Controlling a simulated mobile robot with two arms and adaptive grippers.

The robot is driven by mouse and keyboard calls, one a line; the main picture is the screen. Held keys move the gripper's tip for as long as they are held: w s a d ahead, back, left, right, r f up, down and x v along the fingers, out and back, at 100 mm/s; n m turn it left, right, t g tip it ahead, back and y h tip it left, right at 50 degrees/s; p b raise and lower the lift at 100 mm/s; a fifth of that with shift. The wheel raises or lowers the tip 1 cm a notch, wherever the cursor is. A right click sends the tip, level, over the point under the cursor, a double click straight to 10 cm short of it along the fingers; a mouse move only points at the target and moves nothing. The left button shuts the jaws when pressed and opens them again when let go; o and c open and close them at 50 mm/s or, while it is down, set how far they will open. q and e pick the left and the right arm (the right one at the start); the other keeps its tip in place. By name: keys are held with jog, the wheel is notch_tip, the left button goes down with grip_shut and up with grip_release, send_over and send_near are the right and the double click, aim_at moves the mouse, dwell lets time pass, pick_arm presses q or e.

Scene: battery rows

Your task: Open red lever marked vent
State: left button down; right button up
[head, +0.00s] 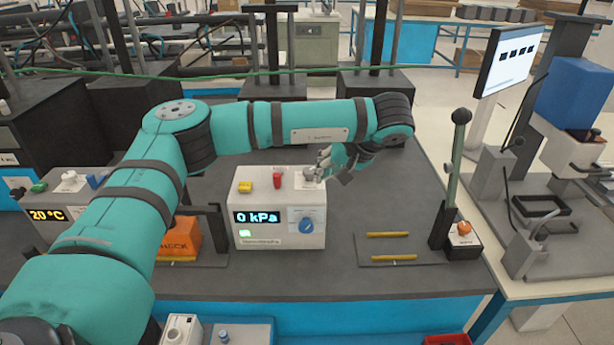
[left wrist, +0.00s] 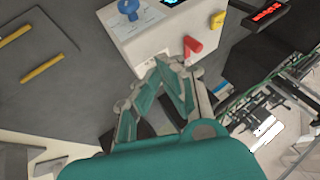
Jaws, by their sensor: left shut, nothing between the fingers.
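The white pressure box (head: 278,212) stands on the dark bench and its display reads 0 kPa. A small red lever (head: 277,181) stands upright on its top, between a yellow lever (head: 245,187) and a pale label plate; any word marking it is too small to read. My left gripper (head: 322,172) is shut and empty at the box's right top edge, right of the red lever and apart from it. In the left wrist view the red lever (left wrist: 193,47) lies just beyond the closed fingertips (left wrist: 168,64). My right gripper is out of view.
A blue knob (head: 306,225) is on the box's front. An orange block (head: 179,238) stands to its left, and a plate with yellow bars (head: 390,257) lies to its right. A tall green-handled lever (head: 455,165) rises farther right. Bench surface between box and plate is clear.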

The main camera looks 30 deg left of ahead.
aim_at(278, 174)
pick_arm(q)
jog(key=p+x, duration=0.2)
jog(key=x, duration=0.6)
jog(key=shift+a+f+p, duration=0.2)
jog(key=shift+p, duration=0.15)
jog(key=a+p, duration=0.1)
jog(key=s+a, duration=0.1)
jog(key=a, duration=0.1)
jog(key=shift+f+p, duration=0.15)
jog(key=shift+p, duration=0.25)
jog(key=shift+s+a, duration=0.2)
jog(key=shift+a, duration=0.3)
jog(key=shift+f, duration=0.1)
jog(key=shift+w, duration=0.1)
